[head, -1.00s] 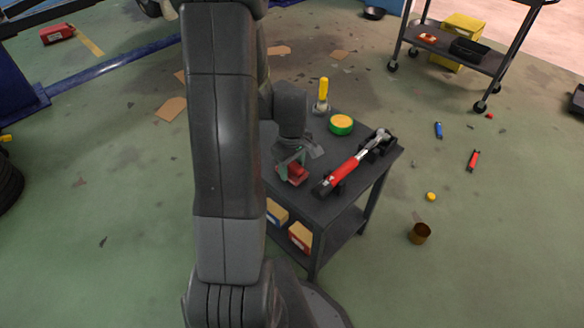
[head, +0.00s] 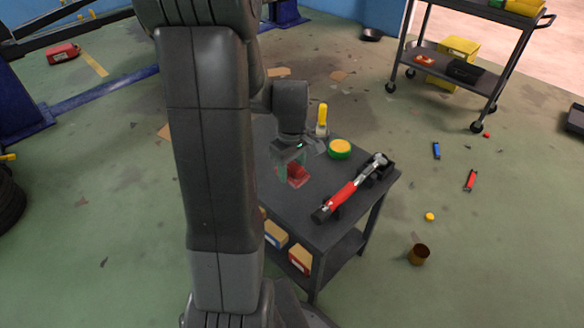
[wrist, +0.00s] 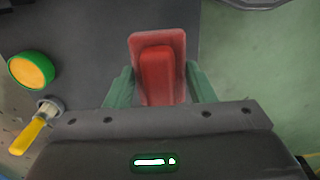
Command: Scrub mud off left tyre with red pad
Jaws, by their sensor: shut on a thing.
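The red pad (wrist: 158,62) is between the two green fingers of my gripper (wrist: 158,88) in the wrist view. My gripper (head: 290,170) is shut on it. In the head view the red pad (head: 298,175) shows below the fingers, over the dark cart top (head: 295,205); a small gap under it seems to show, but I cannot tell for sure. A dark tyre (head: 8,200) is cut off at the left edge of the head view; I cannot tell whether it is the left tyre. No mud can be made out on it.
On the cart top are a red-handled wrench (head: 350,190) in a black holder, a green and yellow round tin (head: 340,149) and a yellow-handled brush (head: 322,120). Small boxes (head: 275,234) sit on the shelf below. A brown cup (head: 419,254) and loose tools lie on the floor at right.

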